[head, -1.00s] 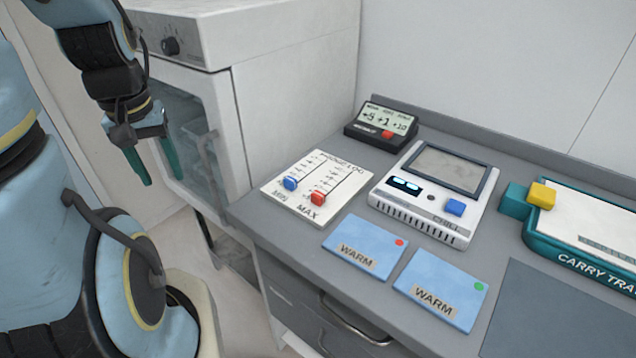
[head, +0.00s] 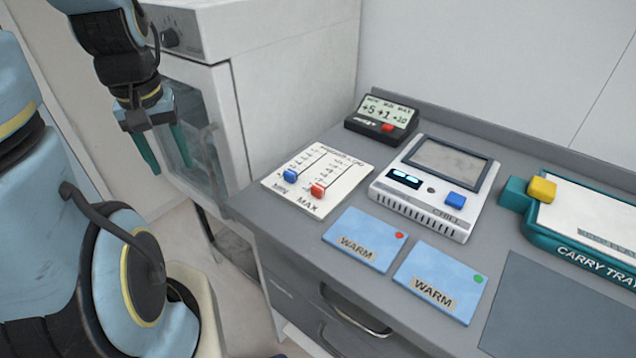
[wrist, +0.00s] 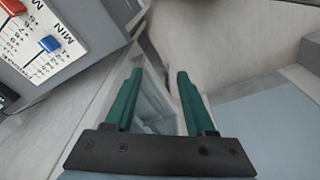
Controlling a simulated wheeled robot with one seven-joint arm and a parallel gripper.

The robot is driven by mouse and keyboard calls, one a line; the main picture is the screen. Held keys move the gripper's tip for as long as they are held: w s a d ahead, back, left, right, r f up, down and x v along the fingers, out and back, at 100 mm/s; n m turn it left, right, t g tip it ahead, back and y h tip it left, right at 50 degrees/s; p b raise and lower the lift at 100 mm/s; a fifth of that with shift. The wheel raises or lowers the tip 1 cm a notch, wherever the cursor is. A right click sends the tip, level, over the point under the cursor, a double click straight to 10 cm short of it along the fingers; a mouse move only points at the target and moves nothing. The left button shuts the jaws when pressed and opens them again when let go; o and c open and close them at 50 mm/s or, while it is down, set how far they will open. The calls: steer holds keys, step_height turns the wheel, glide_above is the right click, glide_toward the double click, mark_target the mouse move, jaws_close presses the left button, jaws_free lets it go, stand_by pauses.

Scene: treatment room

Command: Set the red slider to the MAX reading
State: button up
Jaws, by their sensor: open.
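The red slider (head: 317,190) is a small red knob on a white slider panel (head: 340,172) lying at the left end of the grey counter. It sits at the near end of its track, beside the printed MAX label. A blue slider (head: 290,176) sits at the near end of the other track, by MIN. The wrist view also shows the red slider (wrist: 13,7) at its top left edge and the blue slider (wrist: 49,43). My gripper (head: 166,165) is open and empty, with teal fingers, left of the counter in front of the oven door, apart from the panel.
A small black display (head: 382,120) and a white device with a blue button (head: 432,185) stand right of the panel. Two blue WARM cards (head: 365,238) lie in front. A teal carry tray (head: 590,254) is at right. A white oven (head: 215,100) stands behind left.

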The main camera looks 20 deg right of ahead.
steer(key=d+r+n, duration=0.1)
steer(key=d+n, duration=0.2)
steer(key=d, duration=1.1)
steer(key=r+n+g+b, duration=0.1)
steer(key=n, duration=0.2)
glide_above(318, 186)
step_height(318, 186, down, 10)
steer(key=shift+f+p, duration=0.25)
steer(key=shift+p, duration=0.4)
jaws_close()
